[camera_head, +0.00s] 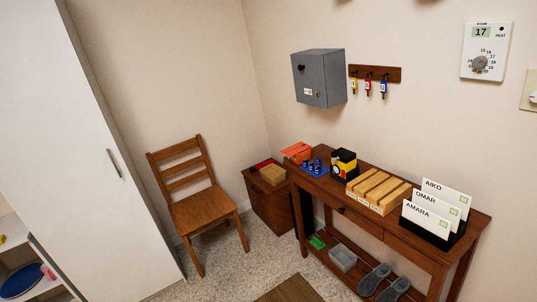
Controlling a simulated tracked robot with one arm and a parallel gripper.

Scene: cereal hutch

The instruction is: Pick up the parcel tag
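I cannot single out a parcel tag for certain. Three small tagged items hang from the dark wooden wall rack (375,73): a yellow one (353,86), a red one (368,88) and a blue one (383,90). Any writing on them is too small to read. A tan box (272,175), possibly a parcel, sits on a low brown cabinet (272,207) in the corner, with something red beside it. My gripper is not in view.
A console table (458,211) along the right wall holds an orange box, a wooden slotted tray (380,190) and named envelopes (436,213). A grey wall box (319,78) hangs left of the rack. A wooden chair (203,207) stands left; carpet (235,272) before it is clear.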

